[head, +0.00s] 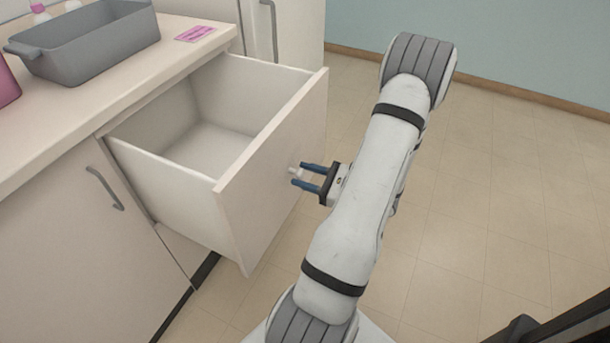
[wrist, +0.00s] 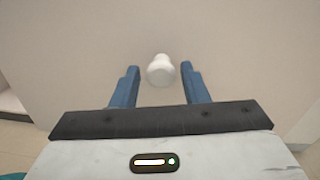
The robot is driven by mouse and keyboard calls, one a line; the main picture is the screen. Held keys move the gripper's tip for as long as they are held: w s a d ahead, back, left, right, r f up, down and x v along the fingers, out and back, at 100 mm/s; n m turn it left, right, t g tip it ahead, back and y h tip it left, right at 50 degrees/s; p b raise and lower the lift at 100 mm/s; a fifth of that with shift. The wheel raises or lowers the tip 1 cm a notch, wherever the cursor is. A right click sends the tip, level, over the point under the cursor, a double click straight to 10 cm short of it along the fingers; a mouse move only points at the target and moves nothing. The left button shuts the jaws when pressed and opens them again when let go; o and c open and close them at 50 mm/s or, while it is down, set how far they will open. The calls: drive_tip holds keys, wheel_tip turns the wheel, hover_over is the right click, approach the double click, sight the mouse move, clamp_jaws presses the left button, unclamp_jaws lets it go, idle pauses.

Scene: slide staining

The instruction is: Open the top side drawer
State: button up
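The top side drawer (head: 272,150) is pulled far out of the white cabinet, and its inside looks empty. A small pale round knob (head: 293,170) sits on its front panel. My gripper (head: 299,175) is at this front panel, with its two blue fingers pointing at it. In the wrist view the knob (wrist: 161,70) is between the fingertips (wrist: 159,72), with a gap on each side. The gripper is open and holds nothing.
A grey tray (head: 90,45) and a pink-marked card (head: 195,33) are on the countertop (head: 150,90). A cabinet door with a metal handle (head: 105,188) is left of the drawer. The tiled floor (head: 480,180) to the right is clear.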

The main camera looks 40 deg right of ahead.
drive_tip(key=shift+o, duration=0.9)
drive_tip(key=p+v, duration=0.1)
drive_tip(key=v, duration=0.6)
drive_tip(key=shift+s+d, duration=0.15)
drive_tip(key=shift+s, duration=0.2)
